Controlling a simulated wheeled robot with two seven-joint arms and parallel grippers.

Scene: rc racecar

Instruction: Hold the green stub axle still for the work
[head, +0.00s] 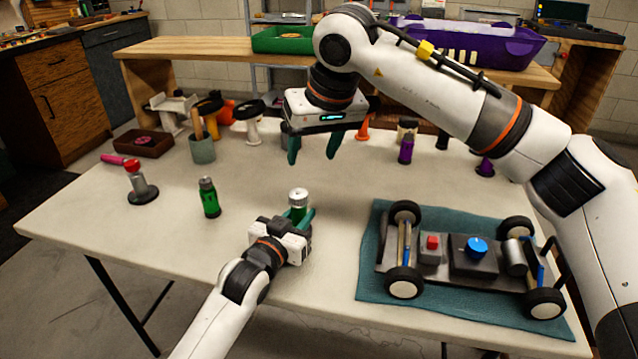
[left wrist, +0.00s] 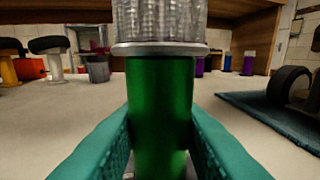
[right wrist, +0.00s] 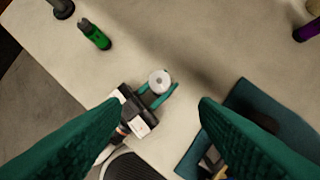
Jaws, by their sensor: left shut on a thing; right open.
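A green stub axle (head: 298,208) with a silvery ridged top stands upright near the front middle of the table. My left gripper (head: 303,222) is shut on its green body; in the left wrist view the green stub axle (left wrist: 160,105) is between the two teal fingers. A second green stub axle (head: 209,198) stands apart to the left; it also shows in the right wrist view (right wrist: 95,34). My right gripper (head: 312,148) is open and empty above the table, behind and higher than the held one. Its fingers frame the right wrist view, pointing down.
A racecar chassis (head: 470,258) lies on a teal mat (head: 371,262) at the right front. A red-topped stand (head: 139,184) is at the left. A green cup (head: 202,149), a brown tray (head: 146,145) and several wheeled parts stand along the back. The middle of the table is clear.

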